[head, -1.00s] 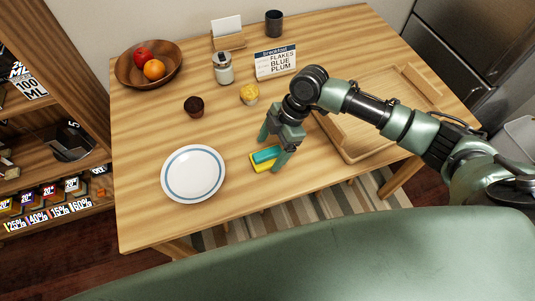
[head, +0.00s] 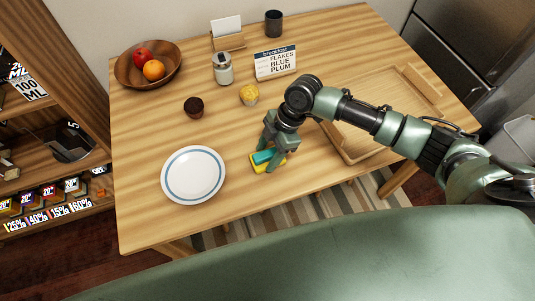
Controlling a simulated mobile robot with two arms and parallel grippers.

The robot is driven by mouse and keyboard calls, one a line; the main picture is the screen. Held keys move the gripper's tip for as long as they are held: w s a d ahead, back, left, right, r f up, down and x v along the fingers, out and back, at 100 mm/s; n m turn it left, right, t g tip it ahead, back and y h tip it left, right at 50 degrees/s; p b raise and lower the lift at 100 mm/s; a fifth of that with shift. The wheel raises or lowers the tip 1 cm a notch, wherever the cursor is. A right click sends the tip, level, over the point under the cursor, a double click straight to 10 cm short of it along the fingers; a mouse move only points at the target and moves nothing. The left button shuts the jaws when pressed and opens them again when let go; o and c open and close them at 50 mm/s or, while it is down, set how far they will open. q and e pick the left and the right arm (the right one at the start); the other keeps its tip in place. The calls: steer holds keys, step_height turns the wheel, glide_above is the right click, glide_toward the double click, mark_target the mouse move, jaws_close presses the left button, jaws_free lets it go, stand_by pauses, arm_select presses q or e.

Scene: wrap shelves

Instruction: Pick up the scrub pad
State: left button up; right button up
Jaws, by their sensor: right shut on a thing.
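The scrub pad (head: 261,157), teal on top and yellow below, is on the wooden table just right of the plate. My right gripper (head: 268,154) reaches down over it from the right, with its fingers closed on the pad's sides. The fingers hide part of the pad. I cannot tell whether the pad is lifted off the table. My left gripper is not in view.
A white plate with a blue ring (head: 193,174) lies close to the left of the pad. A dark muffin (head: 194,107), a yellow muffin (head: 249,94) and a sign (head: 275,63) stand behind. A wooden tray (head: 352,152) lies to the right.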

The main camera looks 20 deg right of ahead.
mark_target(268, 153)
step_height(268, 153, up, 20)
steer(key=b, duration=0.1)
stand_by(0.4)
steer(key=o, duration=0.5)
steer(key=c, duration=0.4)
